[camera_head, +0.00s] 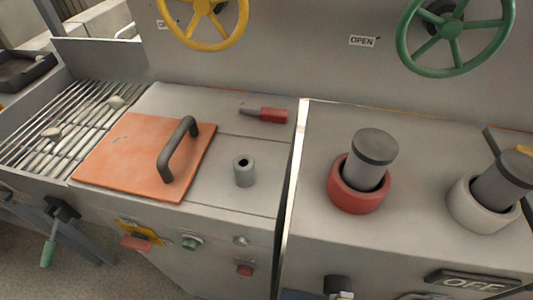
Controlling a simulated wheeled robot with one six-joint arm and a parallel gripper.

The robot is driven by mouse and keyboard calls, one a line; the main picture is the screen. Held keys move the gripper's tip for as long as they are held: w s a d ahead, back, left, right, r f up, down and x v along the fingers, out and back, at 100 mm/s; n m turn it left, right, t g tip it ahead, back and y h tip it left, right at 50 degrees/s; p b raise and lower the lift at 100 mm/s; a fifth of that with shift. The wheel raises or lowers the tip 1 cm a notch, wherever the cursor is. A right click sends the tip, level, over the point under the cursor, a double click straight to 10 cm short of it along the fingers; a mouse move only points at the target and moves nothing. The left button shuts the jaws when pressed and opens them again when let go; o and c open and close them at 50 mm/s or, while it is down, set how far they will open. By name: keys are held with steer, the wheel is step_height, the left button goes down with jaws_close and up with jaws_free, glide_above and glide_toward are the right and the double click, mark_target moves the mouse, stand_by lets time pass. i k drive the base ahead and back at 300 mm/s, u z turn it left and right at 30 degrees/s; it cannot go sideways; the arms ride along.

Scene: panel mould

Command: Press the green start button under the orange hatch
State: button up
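The orange hatch (125,160) lies flat and looks shut on the grey top at the left, with a dark arched handle (178,150) at its right side. A small green button (190,244) sits on the front face, below the hatch's front right corner. It is uncovered in this view. I cannot tell whether another button lies beneath the hatch. My gripper is not in view.
Near the green button are a red-orange control on a yellow plate (140,237), a silver knob (240,240) and a red button (245,270). A grey cylinder (244,172) and red-handled tool (267,115) are on top. Red (357,198) and white (475,212) collars hold grey cylinders.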

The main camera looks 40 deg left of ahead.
mark_target(191, 245)
steer(key=u, duration=1.65)
steer(key=k, duration=0.4)
steer(key=u, duration=0.35)
steer(key=i, duration=0.5)
